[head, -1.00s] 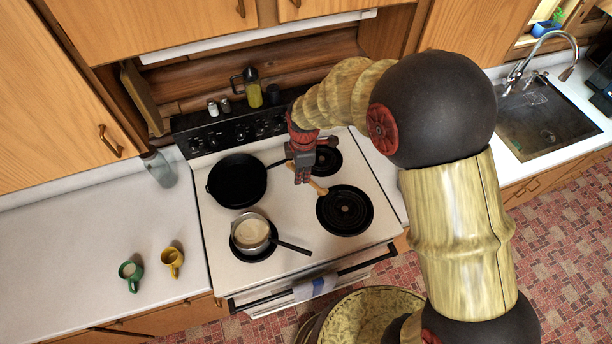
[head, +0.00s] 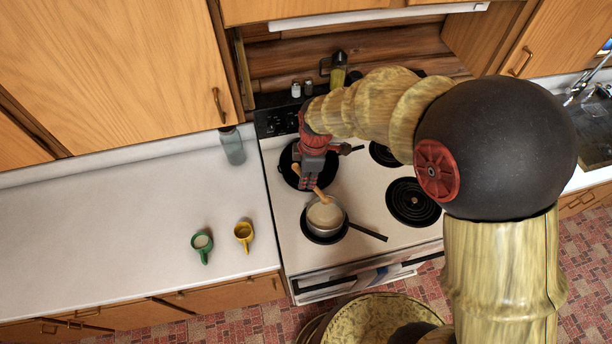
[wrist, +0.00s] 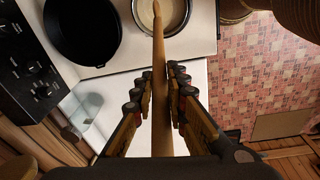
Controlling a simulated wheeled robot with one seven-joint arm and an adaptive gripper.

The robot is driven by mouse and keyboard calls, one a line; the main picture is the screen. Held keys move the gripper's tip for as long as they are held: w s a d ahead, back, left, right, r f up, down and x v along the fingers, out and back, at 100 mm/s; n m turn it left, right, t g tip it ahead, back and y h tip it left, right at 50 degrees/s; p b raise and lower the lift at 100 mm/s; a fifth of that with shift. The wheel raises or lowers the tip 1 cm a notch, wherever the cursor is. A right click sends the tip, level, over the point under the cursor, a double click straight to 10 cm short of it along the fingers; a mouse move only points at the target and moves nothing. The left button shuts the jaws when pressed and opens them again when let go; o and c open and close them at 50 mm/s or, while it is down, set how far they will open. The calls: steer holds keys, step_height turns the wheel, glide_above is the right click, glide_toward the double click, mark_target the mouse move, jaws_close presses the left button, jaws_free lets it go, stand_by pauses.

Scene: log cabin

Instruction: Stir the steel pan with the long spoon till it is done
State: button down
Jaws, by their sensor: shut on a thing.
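The steel pan (head: 326,219) stands on the front left burner of the stove, with its dark handle to the lower right and pale contents inside. It also shows at the top of the wrist view (wrist: 181,27). My gripper (head: 311,184) is shut on the long wooden spoon (head: 322,196), behind and above the pan. In the wrist view the spoon (wrist: 160,75) runs up between the fingers, its far end overlapping the pan's opening. I cannot tell whether the spoon touches the contents.
A black skillet (head: 289,174) sits behind the pan, partly hidden by my gripper. Bare coil burners (head: 413,201) are on the right. A bottle (head: 232,147) stands near the stove.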

step_height(320, 180, down, 12)
steer(key=b, duration=0.7)
steer(key=shift+r+b, duration=0.2)
steer(key=shift+b, duration=0.15)
stand_by(0.6)
